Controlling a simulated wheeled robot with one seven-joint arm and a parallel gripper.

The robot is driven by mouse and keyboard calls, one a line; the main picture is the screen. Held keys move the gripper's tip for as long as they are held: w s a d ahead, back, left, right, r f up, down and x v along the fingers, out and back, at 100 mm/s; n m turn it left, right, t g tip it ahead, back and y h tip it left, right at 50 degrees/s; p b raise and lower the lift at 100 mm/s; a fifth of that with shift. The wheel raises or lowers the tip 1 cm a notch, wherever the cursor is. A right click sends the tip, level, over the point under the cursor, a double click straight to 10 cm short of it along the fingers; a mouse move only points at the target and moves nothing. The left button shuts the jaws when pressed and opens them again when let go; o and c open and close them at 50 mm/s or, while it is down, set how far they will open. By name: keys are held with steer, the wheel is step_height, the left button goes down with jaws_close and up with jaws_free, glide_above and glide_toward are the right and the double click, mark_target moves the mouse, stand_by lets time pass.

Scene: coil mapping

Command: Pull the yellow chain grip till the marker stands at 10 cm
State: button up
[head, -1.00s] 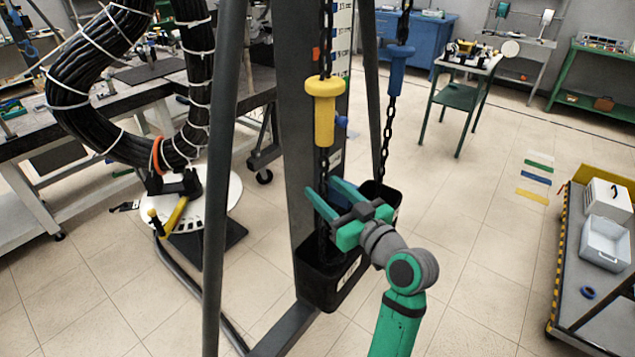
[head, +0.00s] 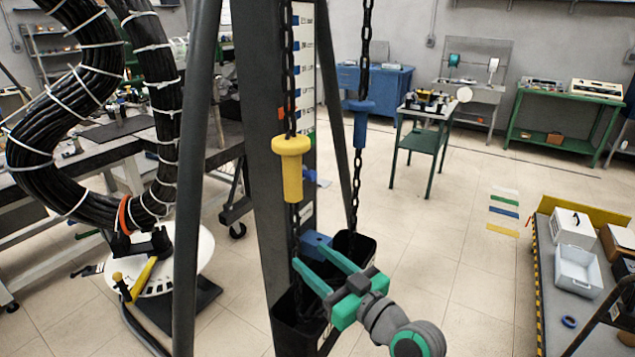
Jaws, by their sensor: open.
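The yellow chain grip (head: 292,168) hangs upright on a dark chain in front of the grey post (head: 262,130). A small red-orange marker (head: 281,112) shows beside the chain, just above the grip. It is near the white scale strip (head: 303,75), whose figures are too small to read surely. My green gripper (head: 303,252) is below the grip, apart from it. Its two fingers are spread and point up and left, near the lower chain. Nothing shows held between them.
A blue grip (head: 361,124) hangs on a second chain to the right. Black bins (head: 352,247) stand below the chains. A dark frame leg (head: 190,170) rises at left, beside a thick black cable coil (head: 165,110). Open floor (head: 430,235) lies to the right.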

steer(key=s+f+m+t+h, duration=0.25)
steer(key=f+m+h, duration=0.3)
steer(key=f, duration=0.95)
steer(key=s+d+f+m+h, duration=0.1)
steer(key=s+f+m+h, duration=0.4)
steer(key=s+f, duration=0.75)
steer(key=s+f+g+h, duration=0.1)
steer(key=s+f, duration=0.2)
steer(key=s, duration=0.9)
steer(key=shift+s+d+h, duration=0.3)
steer(key=shift+s+h, duration=0.05)
steer(key=shift+s, duration=0.05)
steer(key=s+r, duration=0.1)
steer(key=s, duration=0.3)
steer(key=s+r+n, duration=0.1)
steer(key=s, duration=0.3)
steer(key=s+a+r+n, duration=0.1)
steer(key=s, duration=0.4)
steer(key=shift+r, duration=0.3)
steer(key=shift+c, duration=0.6)
steer(key=shift+s+a+r+n, duration=0.1)
steer(key=shift+s+n, duration=0.05)
steer(key=shift+n, duration=0.1)
steer(key=shift+c, duration=1.4)
steer(key=shift+a, duration=0.15)
